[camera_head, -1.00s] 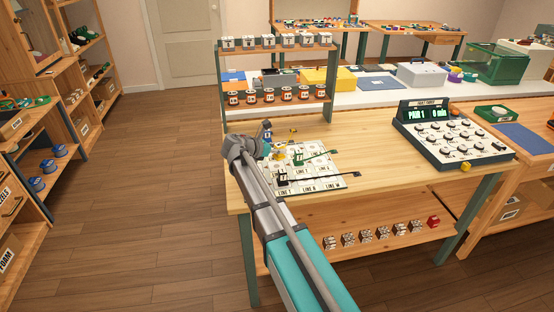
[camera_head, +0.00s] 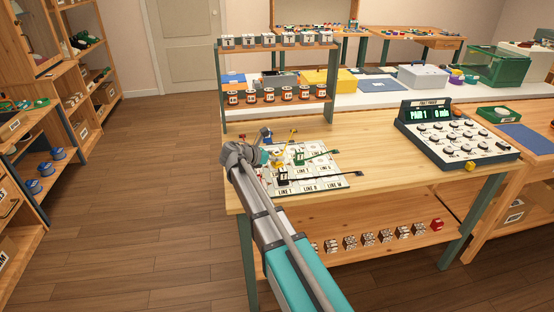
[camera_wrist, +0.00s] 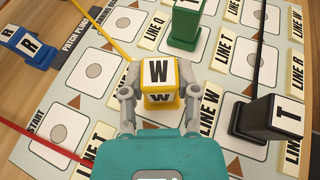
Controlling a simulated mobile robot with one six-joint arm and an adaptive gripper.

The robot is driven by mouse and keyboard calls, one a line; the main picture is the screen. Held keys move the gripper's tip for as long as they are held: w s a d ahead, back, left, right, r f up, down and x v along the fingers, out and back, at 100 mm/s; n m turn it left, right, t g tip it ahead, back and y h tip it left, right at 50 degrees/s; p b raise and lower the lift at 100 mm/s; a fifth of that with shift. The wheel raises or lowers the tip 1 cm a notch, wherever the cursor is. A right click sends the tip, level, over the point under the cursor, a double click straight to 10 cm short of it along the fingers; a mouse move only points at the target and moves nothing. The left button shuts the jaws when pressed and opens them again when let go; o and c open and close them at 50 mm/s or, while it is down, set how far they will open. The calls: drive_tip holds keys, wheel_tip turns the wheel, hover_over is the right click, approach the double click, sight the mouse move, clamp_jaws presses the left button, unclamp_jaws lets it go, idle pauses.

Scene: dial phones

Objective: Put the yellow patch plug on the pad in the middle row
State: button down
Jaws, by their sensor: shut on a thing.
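The yellow patch plug (camera_wrist: 159,78), a block with W on its top and front, sits between the two grey fingers of my gripper (camera_wrist: 160,100) in the wrist view. My gripper is shut on it. The plug is over the middle of the patch board (camera_wrist: 115,40), which has pale pads with round grey spots. The pad beneath it is hidden, and I cannot tell whether the plug touches the board. A yellow cord runs from it to the upper left. In the head view, the board (camera_head: 335,183) lies on the table's left part, with my gripper (camera_head: 271,157) over its left side.
A green plug (camera_wrist: 185,25) stands behind the yellow one and a black plug (camera_wrist: 268,120) to its right, both with cords. A blue plug (camera_wrist: 28,46) is at the board's left. A rack (camera_head: 330,95) stands behind the board; a dial phone unit (camera_head: 455,135) is to the right.

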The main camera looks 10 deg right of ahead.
drive_tip(key=shift+f, duration=0.1)
drive_tip(key=shift+c, duration=1.8)
unclamp_jaws()
drive_tip(key=shift+r, duration=0.25)
drive_tip(key=p+v, duration=0.4)
drive_tip(key=v, duration=0.6)
drive_tip(key=shift+s+a+r, duration=0.1)
drive_tip(key=shift+s+a, duration=0.05)
drive_tip(key=shift+a, duration=0.05)
drive_tip(key=shift+s+a+r+p, duration=0.2)
drive_tip(key=shift+s+a+p, duration=0.1)
drive_tip(key=shift+a, duration=0.3)
